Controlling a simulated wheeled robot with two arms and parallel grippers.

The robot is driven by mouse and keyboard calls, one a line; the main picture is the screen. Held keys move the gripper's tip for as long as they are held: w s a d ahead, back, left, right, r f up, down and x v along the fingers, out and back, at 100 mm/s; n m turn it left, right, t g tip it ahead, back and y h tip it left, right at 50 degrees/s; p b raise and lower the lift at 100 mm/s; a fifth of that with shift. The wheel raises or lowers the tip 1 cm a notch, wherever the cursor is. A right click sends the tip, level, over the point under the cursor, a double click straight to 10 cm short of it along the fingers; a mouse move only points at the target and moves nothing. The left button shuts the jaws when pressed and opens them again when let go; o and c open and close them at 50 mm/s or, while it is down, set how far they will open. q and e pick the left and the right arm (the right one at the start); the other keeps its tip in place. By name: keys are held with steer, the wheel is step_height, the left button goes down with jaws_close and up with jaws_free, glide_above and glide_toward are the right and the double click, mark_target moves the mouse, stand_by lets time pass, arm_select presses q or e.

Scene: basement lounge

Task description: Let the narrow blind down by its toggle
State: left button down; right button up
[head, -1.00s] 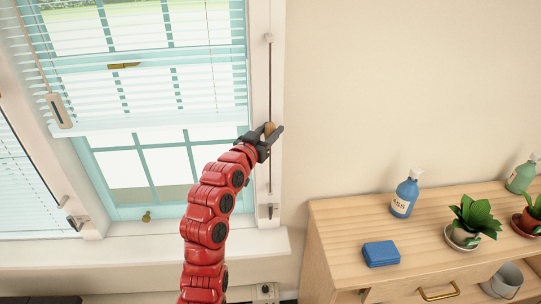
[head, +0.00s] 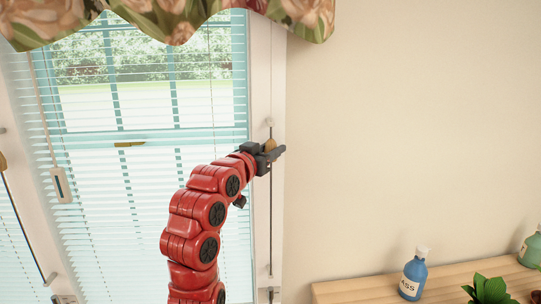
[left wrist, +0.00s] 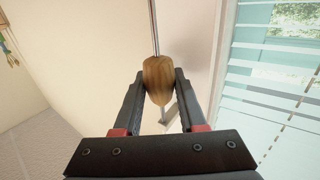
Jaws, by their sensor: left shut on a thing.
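A light slatted blind (head: 100,190) hangs over the window left of my left arm in the head view. Its slats run down to the lower part of the picture; its bottom edge is not clearly seen. A wooden toggle (head: 271,143) sits on a thin vertical rod at the window's right frame, a little below the rod's top. My left gripper (head: 272,154) is shut on it. In the left wrist view the toggle (left wrist: 158,82) is between both fingers, with the rod rising above it. My right gripper is out of view.
A flowered valance (head: 180,18) hangs above the window. Another blind (head: 15,230) with its own rod (head: 25,232) is at the far left. A wooden cabinet (head: 345,293) with a blue bottle (head: 413,277) and a plant (head: 488,290) stands lower right. The wall right of the rod is bare.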

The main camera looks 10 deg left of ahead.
arm_select(q)
steer(key=shift+s+r, duration=0.1)
steer(key=shift+r, duration=0.35)
steer(key=c, duration=0.8)
jaws_free()
steer(key=shift+o, duration=0.3)
steer(key=shift+f, duration=0.15)
steer(key=shift+s+a, duration=0.1)
steer(key=shift+s, duration=0.1)
steer(key=b+v, duration=0.1)
steer(key=v, duration=1.5)
steer(key=shift+s+f+b, duration=0.2)
steer(key=shift+s+b, duration=0.2)
